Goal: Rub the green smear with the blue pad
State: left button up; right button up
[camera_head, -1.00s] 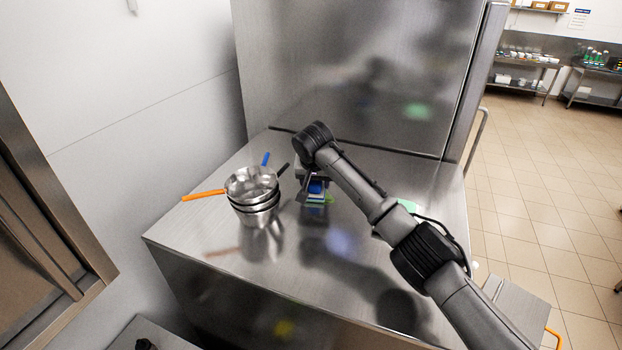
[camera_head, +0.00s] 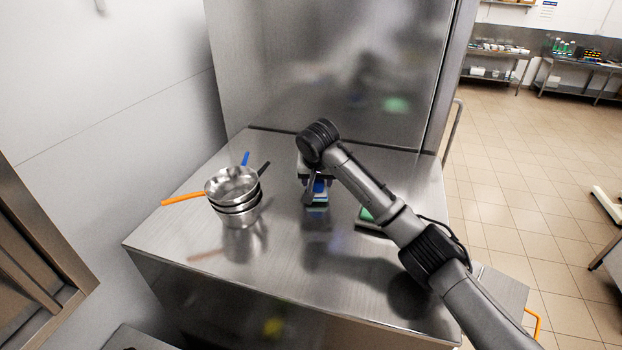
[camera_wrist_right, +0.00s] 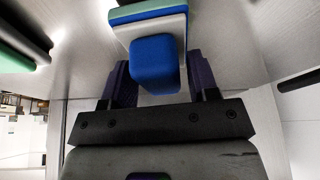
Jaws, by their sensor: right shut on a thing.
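The blue pad (camera_head: 318,187) is a block with a blue grip, a pale middle layer and a blue lower layer. My right gripper (camera_head: 315,178) points down and is shut on its grip. In the right wrist view, the blue grip (camera_wrist_right: 154,62) sits between the dark fingers. The pad is low at the steel worktop; I cannot tell if it touches. A thin green strip (camera_wrist_right: 135,8) shows at the pad's far edge in the wrist view; I cannot tell if it is smear or pad layer. My left gripper is out of view.
Stacked steel pans (camera_head: 233,196) with orange, blue and black handles stand left of the pad. A dark, green-topped item (camera_head: 366,214) lies to the right, partly behind my arm. A steel cabinet door (camera_head: 330,70) rises behind. The worktop's (camera_head: 290,240) front is clear.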

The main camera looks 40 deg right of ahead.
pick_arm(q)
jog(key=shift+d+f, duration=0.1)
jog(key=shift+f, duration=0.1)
pick_arm(e)
jog(key=shift+s+d+f, duration=0.2)
jog(key=shift+d+f, duration=0.05)
jog(key=shift+f, duration=0.4)
jog(key=shift+w+a, duration=0.1)
jog(key=shift+w, duration=0.4)
jog(key=shift+w+a+f, duration=0.15)
jog(key=shift+a, duration=0.05)
jog(key=shift+w+a+f, duration=0.15)
jog(key=shift+w+a, duration=0.55)
jog(key=shift+a, duration=0.15)
jog(key=shift+c, duration=0.7)
jog(key=shift+w+a, duration=0.85)
jog(key=shift+w, duration=0.3)
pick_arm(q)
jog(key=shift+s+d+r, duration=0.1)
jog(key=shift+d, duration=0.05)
pick_arm(e)
jog(key=shift+w+a+r, duration=0.2)
jog(key=shift+w+a, duration=0.4)
jog(key=shift+w, duration=0.25)
jog(key=shift+w+a+r, duration=0.15)
jog(key=shift+w+a, duration=0.45)
jog(key=shift+w, duration=0.25)
